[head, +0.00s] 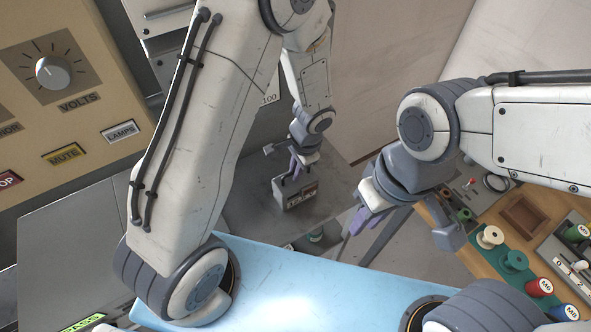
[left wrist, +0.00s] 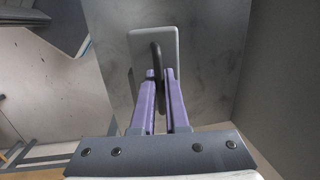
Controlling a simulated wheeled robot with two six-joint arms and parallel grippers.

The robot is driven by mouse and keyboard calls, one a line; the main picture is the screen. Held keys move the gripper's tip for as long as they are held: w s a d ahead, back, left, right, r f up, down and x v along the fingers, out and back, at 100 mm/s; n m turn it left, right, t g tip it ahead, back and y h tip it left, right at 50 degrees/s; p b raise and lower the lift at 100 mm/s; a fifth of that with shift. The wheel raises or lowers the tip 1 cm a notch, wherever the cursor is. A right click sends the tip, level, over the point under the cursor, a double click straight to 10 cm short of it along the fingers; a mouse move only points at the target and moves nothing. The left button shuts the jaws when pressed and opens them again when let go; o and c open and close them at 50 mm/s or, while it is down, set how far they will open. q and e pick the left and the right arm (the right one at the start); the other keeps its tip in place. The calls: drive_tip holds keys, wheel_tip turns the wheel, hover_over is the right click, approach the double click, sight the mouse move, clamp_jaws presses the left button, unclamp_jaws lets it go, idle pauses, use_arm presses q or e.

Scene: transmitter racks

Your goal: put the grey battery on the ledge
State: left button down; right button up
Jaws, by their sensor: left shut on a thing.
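The grey battery (head: 293,193) is a small box with a handle on top, upright over the grey ledge (head: 245,205) in the head view. My left gripper (head: 298,168) reaches down from above and is shut on the battery's handle. In the left wrist view the battery's pale top (left wrist: 143,42) and dark handle show between the purple fingers (left wrist: 160,75), with the grey surface below. I cannot tell whether the battery's underside touches the ledge. My right gripper (head: 368,212) hangs empty to the right of the ledge; its finger gap is unclear.
A beige panel (head: 105,50) with a VOLTS knob stands at the left. A wooden bench (head: 480,262) with spools is at the right. Bare ledge shows left of the battery.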

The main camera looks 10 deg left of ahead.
sight(303, 181)
use_arm(q)
drive_tip(key=shift+f, duration=0.1)
drive_tip(key=c, duration=0.9)
unclamp_jaws()
wheel_tip(303, 181, up, 12)
drive_tip(key=d, duration=0.2)
drive_tip(key=s+d+r+h, duration=0.1)
drive_tip(key=s+r, duration=0.1)
drive_tip(key=s, duration=0.4)
drive_tip(key=s+d+r+n+h, duration=0.1)
drive_tip(key=s+d+r, duration=0.1)
drive_tip(key=s, duration=0.4)
drive_tip(key=s+d+r+h, duration=0.1)
drive_tip(key=s+r, duration=0.3)
drive_tip(key=s, duration=0.3)
drive_tip(key=shift+s+d+n, duration=0.1)
drive_tip(key=shift+d+n, duration=0.2)
drive_tip(key=shift+d, duration=0.05)
